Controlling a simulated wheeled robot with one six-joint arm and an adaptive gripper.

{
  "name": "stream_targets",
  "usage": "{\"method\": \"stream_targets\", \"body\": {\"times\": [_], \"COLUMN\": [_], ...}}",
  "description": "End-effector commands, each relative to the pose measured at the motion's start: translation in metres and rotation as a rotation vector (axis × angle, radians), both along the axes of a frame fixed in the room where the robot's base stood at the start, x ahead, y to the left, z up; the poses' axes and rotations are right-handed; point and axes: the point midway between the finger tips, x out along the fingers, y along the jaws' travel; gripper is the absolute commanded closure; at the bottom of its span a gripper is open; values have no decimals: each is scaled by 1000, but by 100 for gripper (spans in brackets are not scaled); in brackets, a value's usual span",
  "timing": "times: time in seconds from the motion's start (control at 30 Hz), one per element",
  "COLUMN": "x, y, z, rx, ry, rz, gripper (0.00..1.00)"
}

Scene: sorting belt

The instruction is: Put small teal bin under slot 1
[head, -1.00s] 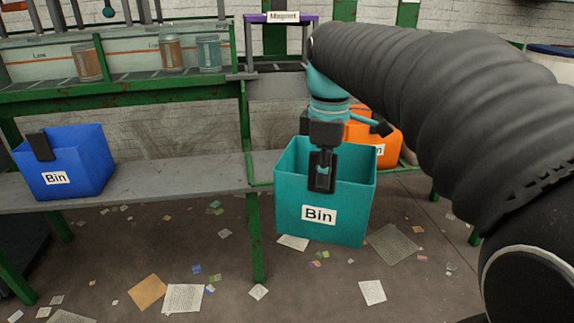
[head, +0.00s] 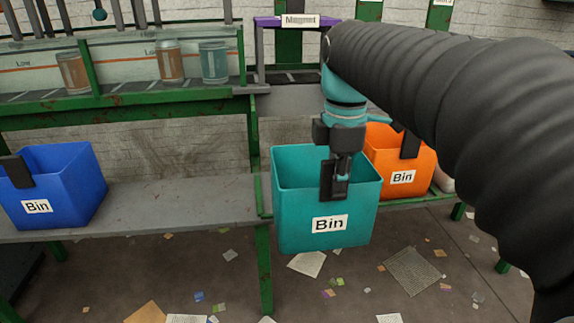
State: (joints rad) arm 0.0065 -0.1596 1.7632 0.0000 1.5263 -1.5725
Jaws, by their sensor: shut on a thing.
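The teal bin (head: 295,225) is an open box with a white "Bin" label on its front, near the middle of the head view. My gripper (head: 336,185) points down at the bin's front wall and is shut on it near the rim. The bin looks upright and hangs in front of the grey shelf, with floor visible below it. No slot marked 1 can be made out; small signs at the top, one reading "Magnet", are partly legible.
A blue bin (head: 75,190) stands on the left of the grey shelf (head: 180,206). An orange bin (head: 420,183) stands close behind the teal bin on the right. The shelf between the blue and teal bins is clear. Cans (head: 214,62) stand on the belt above.

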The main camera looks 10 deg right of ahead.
Motion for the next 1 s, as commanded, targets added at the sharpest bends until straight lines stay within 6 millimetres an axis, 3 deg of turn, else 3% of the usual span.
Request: {"method": "stream_targets", "body": {"times": [0.17, 0.8, 1.0], "x": [24, 154, 176], "y": [2, 3, 2], "z": [0, 0, 0], "rx": [0, 0, 0], "ry": [1, 0, 0], "rz": [5, 6, 4], "gripper": [100, 100, 100]}}
